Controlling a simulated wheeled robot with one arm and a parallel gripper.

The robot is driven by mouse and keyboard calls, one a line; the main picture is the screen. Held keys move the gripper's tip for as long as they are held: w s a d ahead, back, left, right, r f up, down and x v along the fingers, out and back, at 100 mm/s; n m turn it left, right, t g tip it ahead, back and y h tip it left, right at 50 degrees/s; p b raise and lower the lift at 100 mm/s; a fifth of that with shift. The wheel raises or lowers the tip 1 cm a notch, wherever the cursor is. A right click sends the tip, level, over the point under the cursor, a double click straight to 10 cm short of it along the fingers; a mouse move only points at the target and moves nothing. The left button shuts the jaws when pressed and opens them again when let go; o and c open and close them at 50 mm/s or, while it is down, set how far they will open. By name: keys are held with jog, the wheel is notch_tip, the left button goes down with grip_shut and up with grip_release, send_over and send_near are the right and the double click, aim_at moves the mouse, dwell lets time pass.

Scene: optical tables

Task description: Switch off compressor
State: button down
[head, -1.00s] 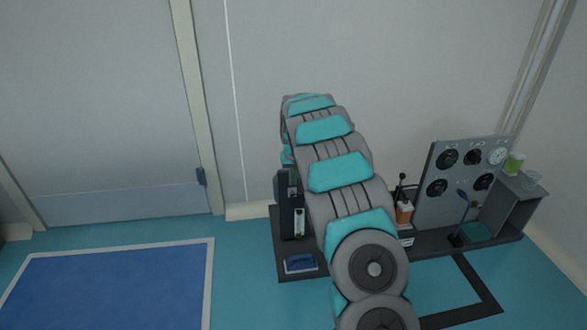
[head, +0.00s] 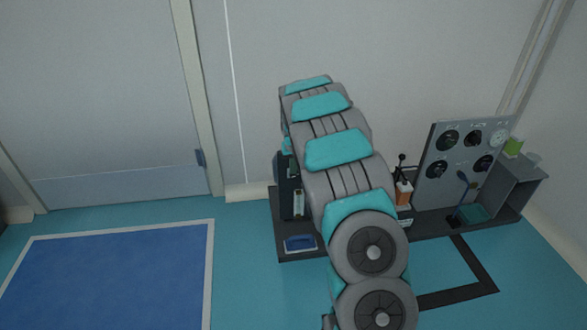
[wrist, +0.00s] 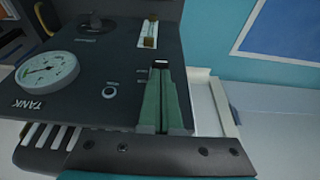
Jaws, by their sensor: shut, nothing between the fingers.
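The compressor's dark panel (wrist: 100,65) fills much of the wrist view. It carries a round white gauge (wrist: 46,72) marked TANK, a dark knob (wrist: 92,23) and a small round light or button (wrist: 109,92). A pale slot with a brass-coloured slider (wrist: 150,42) is near the panel's top edge in the picture. My gripper (wrist: 161,66) is shut and empty, its green fingers over the panel just below the slot. I cannot tell whether it touches the panel. In the head view, my arm hides the gripper and part of a dark unit (head: 290,197) on the floor plate.
A grey gauge panel (head: 432,175) stands at right beside an open grey shelf box (head: 517,190). An orange-and-white bottle (head: 403,192) stands near it. A blue mat (head: 110,280) lies at left on open floor.

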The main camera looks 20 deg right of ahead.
jog(key=shift+s+f+t+b, duration=0.25)
jog(key=shift+t+b, duration=0.05)
jog(key=shift+b, duration=0.1)
jog(key=shift+t, duration=0.3)
jog(key=shift+a+b, duration=0.1)
jog(key=shift+b, duration=0.2)
